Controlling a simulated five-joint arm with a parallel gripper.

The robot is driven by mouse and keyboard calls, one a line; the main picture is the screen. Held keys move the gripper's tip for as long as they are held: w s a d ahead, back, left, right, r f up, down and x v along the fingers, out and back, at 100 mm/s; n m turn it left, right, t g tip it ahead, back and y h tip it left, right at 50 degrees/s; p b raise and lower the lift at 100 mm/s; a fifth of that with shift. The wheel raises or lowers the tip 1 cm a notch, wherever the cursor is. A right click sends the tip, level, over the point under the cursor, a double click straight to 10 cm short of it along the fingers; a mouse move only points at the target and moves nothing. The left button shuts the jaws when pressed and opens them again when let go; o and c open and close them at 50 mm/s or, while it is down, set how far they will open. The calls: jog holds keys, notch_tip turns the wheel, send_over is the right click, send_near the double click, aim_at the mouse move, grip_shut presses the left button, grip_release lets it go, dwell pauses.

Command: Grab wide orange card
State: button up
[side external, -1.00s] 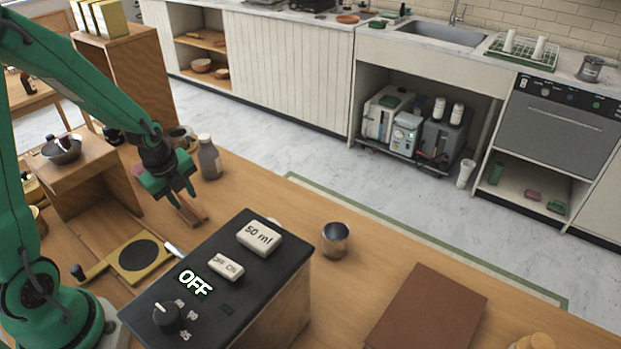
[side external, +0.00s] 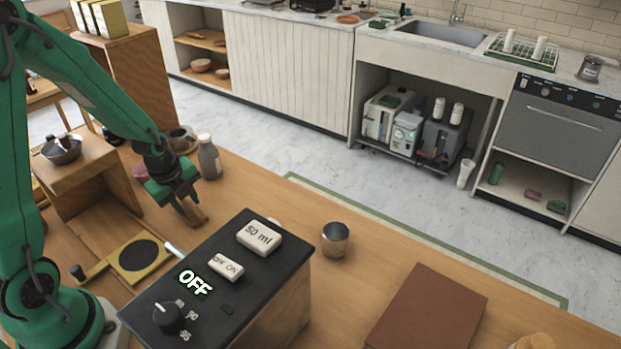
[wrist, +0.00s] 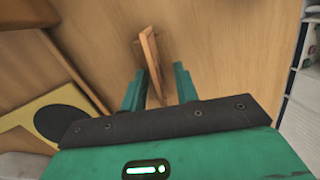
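My gripper (side external: 180,208) is low over the wooden table, with its fingers at a small orange-brown piece (side external: 197,214) that appears to be the wide orange card. In the wrist view the card (wrist: 151,62) shows as a thin upright strip, seen nearly edge-on. It stands between the two open fingers of my gripper (wrist: 158,86), with a visible gap on each side. Its lower part is hidden by the fingers in the side view.
A grey bottle with a white cap (side external: 209,158) stands just behind my gripper. A black control box (side external: 232,297) is in front to the right. A yellow plate with a black disc (side external: 165,262) lies to the left front. A metal cup (side external: 335,239) stands further right.

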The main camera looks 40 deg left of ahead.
jog(key=shift+f, duration=0.15)
jog(key=shift+c, duration=0.2)
grip_shut()
jog(key=shift+r, duration=0.2)
jog(key=shift+v, duration=0.8)
jog(key=r, duration=0.3)
jog(key=shift+w+d, duration=0.1)
jog(key=shift+d, duration=0.2)
jog(key=s+d+r, duration=0.2)
jog(key=d+r, duration=0.4)
jog(key=d, duration=0.4)
jog(key=shift+s+d+r+h, duration=0.15)
jog(key=shift+s+d+h, duration=0.15)
jog(key=shift+h, duration=0.1)
